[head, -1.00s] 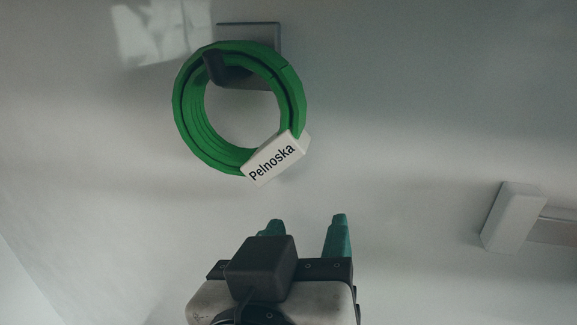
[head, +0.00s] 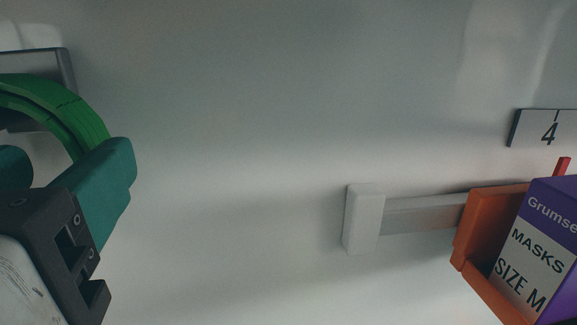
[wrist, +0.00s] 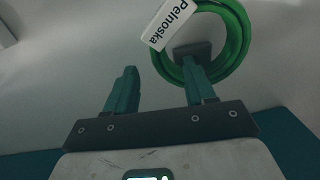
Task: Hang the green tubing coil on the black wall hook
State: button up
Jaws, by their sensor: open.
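The green tubing coil (head: 75,108) is cut off by the left edge of the head view. In the wrist view the coil (wrist: 243,42) shows at the top, with its white "Pelnoska" tag (wrist: 171,23). The dark hook (wrist: 203,48) shows inside the ring; its grey wall plate (head: 68,68) is partly in the head view. The coil appears to hang around the hook. My gripper (head: 68,160) has teal fingers spread apart with nothing between them. In the wrist view my gripper (wrist: 159,69) has its right finger overlapping the hook and ring; contact cannot be told.
A white-ended rail (head: 363,220) runs along the wall to the right. An orange bin (head: 492,215) there holds a purple and white masks box (head: 540,245) and something red (head: 563,166). A "4" sign (head: 545,128) is above. The wall between is bare.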

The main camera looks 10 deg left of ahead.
aim_at(81, 149)
jog(key=shift+x, duration=1.9)
jog(key=shift+f, duration=0.1)
grip_shut()
